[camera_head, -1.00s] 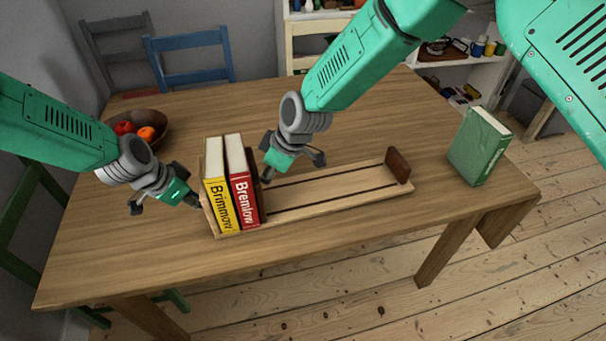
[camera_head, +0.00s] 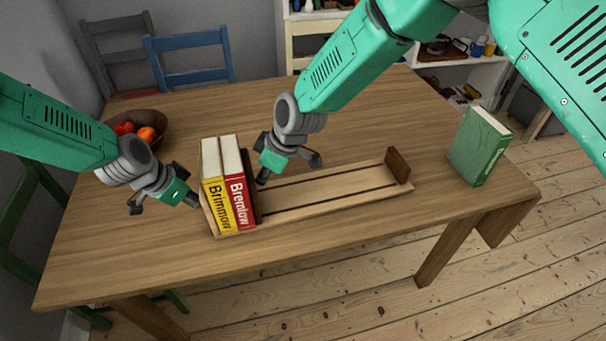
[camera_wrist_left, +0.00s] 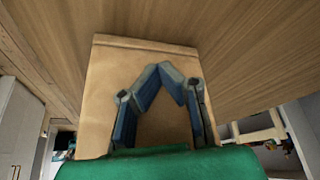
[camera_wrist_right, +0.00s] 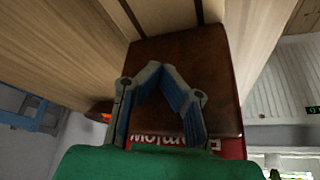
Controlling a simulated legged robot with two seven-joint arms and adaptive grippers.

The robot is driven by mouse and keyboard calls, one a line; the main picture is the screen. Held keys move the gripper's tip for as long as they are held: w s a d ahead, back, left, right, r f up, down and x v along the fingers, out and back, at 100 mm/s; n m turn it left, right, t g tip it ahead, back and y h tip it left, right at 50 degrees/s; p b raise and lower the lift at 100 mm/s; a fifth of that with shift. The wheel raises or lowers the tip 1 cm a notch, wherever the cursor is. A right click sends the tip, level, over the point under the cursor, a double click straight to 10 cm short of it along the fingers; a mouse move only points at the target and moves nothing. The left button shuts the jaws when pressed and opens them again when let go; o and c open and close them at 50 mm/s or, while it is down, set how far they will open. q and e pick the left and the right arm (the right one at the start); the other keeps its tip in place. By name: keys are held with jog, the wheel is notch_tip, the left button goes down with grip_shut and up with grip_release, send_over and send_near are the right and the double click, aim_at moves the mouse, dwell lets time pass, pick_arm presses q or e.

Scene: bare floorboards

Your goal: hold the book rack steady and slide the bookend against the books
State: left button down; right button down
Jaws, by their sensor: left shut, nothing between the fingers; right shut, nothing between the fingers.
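The light wooden book rack (camera_head: 330,195) lies on the table. At its left end a yellow book (camera_head: 217,200) and a red book (camera_head: 239,195) stand side by side. The dark brown bookend (camera_head: 251,180) stands right of the red book; its broad face fills the middle of the right wrist view (camera_wrist_right: 190,55). My right gripper (camera_head: 263,180) is shut and empty, at the bookend's right face. My left gripper (camera_head: 196,201) is shut and empty, at the rack's left end panel, which shows in the left wrist view (camera_wrist_left: 105,85). Actual contact is hard to tell.
A dark brown block (camera_head: 397,165) stands at the rack's right end. A green book (camera_head: 480,147) stands on the table further right. A fruit bowl (camera_head: 153,128) is at the back left. The rack's middle and the table behind it are clear.

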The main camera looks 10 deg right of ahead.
pick_arm(q)
jog(key=shift+d, duration=0.2)
pick_arm(e)
jog(key=shift+s+a, duration=0.1)
jog(key=shift+a, duration=0.35)
jog(key=shift+d, duration=0.1)
pick_arm(q)
jog(key=shift+a, duration=0.2)
pick_arm(e)
jog(key=shift+d, duration=0.6)
pick_arm(q)
jog(key=shift+d, duration=0.1)
pick_arm(e)
jog(key=shift+d, duration=1.4)
notch_tip(320, 180, up, 12)
